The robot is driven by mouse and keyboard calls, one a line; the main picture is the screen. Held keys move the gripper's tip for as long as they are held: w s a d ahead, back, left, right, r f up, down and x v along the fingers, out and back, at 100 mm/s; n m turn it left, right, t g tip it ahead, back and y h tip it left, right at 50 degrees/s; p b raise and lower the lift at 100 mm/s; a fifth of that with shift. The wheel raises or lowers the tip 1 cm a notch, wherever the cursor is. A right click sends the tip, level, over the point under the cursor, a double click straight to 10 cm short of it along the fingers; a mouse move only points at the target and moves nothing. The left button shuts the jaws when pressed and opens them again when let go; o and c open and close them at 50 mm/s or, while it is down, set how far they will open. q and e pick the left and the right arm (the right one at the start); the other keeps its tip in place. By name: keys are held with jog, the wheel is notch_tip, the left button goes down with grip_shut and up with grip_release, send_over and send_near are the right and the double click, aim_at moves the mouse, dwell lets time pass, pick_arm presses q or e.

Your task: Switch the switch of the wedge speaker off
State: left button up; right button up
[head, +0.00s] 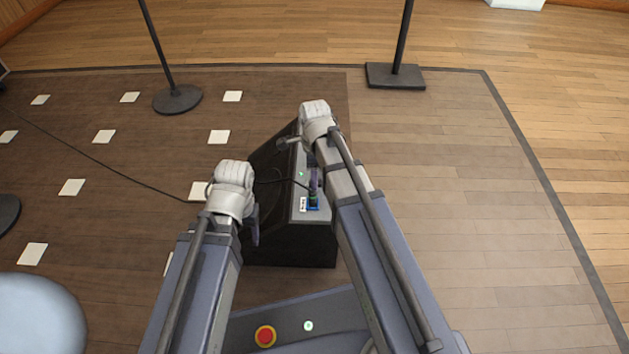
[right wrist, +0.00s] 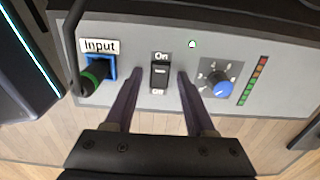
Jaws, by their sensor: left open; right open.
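The black wedge speaker (head: 290,250) stands on the floor in front of me, its grey control panel (head: 298,212) partly hidden by my right arm. In the right wrist view the black rocker switch (right wrist: 160,76) sits between "On" above and "Off" below. A small green light (right wrist: 192,44) glows right of it; which way the rocker is tipped is hard to tell. My right gripper (right wrist: 158,76) is open, its fingers either side of the switch, not visibly touching it. My left gripper (head: 252,228) is open and empty at the speaker's left side.
An input socket with a plug (right wrist: 96,73) and cable is left of the switch; a blue knob (right wrist: 222,88) and a level meter (right wrist: 252,82) are right. Stand bases (head: 177,99) (head: 395,77) are behind the speaker. Floor to the right is clear.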

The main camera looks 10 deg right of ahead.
grip_shut()
dwell(0.4)
